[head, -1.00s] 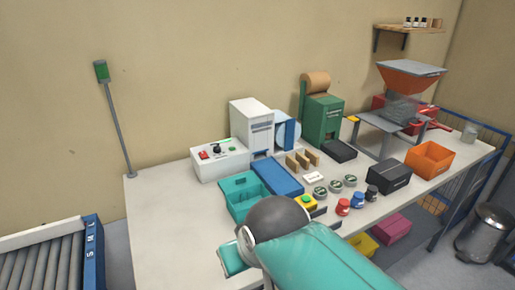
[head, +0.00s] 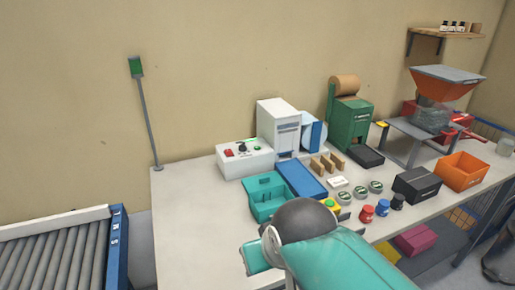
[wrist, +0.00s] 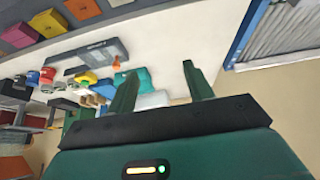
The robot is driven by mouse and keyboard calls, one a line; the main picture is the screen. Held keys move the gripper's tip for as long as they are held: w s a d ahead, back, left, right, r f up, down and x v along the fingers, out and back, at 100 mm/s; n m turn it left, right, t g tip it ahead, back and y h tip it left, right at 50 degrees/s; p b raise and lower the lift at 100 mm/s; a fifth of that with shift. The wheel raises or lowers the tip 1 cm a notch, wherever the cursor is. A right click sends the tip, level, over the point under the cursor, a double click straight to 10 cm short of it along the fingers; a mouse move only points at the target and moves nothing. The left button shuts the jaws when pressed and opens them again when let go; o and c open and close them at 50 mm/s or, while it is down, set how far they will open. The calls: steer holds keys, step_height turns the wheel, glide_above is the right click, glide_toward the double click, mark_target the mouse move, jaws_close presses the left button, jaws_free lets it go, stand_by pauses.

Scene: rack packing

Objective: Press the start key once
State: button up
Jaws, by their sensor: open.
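A white control box (head: 245,158) stands at the back of the table with a red switch, a black knob and a small green key (head: 254,140) on its top. A yellow box with a round green button (head: 329,203) stands nearer, partly behind my arm. Neither is labelled legibly, so I cannot tell which is the start key. My gripper (wrist: 158,70) is open and empty in the wrist view, its two green fingers apart over bare white table. The yellow box also shows in the wrist view (wrist: 88,78), away to the left. My gripper's fingers are hidden in the head view.
An open teal case (head: 268,212) and a blue tray (head: 301,180) lie before the control box. Jars, tins and a black box (head: 417,186) stand to the right. A roller conveyor (head: 55,255) is at left. The table's left part (head: 190,215) is clear.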

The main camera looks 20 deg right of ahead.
jaws_close()
stand_by(1.8)
